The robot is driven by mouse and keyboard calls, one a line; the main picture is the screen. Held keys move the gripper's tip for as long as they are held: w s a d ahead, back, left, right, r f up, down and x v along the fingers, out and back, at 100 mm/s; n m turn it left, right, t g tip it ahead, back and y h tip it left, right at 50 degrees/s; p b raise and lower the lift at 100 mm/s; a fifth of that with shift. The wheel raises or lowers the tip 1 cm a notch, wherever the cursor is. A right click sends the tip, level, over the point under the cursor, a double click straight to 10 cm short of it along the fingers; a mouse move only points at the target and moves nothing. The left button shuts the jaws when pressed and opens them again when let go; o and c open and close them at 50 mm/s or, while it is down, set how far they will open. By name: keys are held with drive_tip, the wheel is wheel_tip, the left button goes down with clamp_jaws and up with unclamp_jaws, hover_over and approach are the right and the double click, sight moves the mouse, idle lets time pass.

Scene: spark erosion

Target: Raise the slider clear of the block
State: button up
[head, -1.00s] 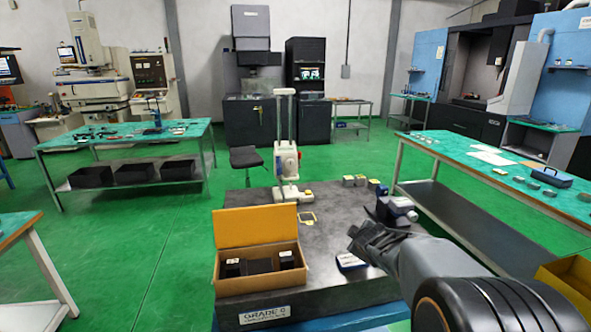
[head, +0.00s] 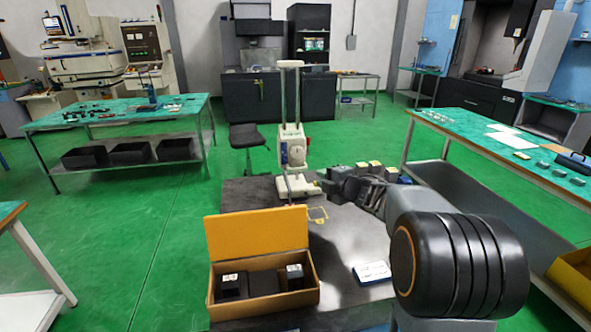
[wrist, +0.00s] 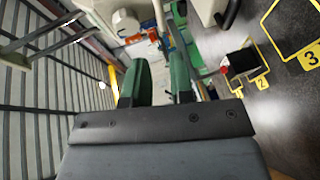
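The tall gauge with two pale columns stands on the dark surface plate (head: 345,245). Its white slider (head: 292,146), with a round dial and a red knob, sits low on the columns. My gripper (head: 332,180) is just right of the gauge's base in the head view, below the slider. In the wrist view its two green-padded fingers (wrist: 160,78) stand apart with nothing between them. Contact under the slider is hidden.
An open yellow-lidded box (head: 262,290) with dark pieces stands at the front of the plate. Several small blocks (head: 375,168) lie behind my gripper. A blue-white case (head: 372,272) lies at front right. A stool (head: 246,138) stands behind the plate.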

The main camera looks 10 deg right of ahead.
sight(300, 169)
drive_tip(key=p+x, duration=0.1)
drive_tip(key=x, duration=1.2)
drive_tip(key=shift+a, duration=0.1)
drive_tip(key=shift+s, duration=0.1)
drive_tip(key=shift+c, duration=0.4)
clamp_jaws()
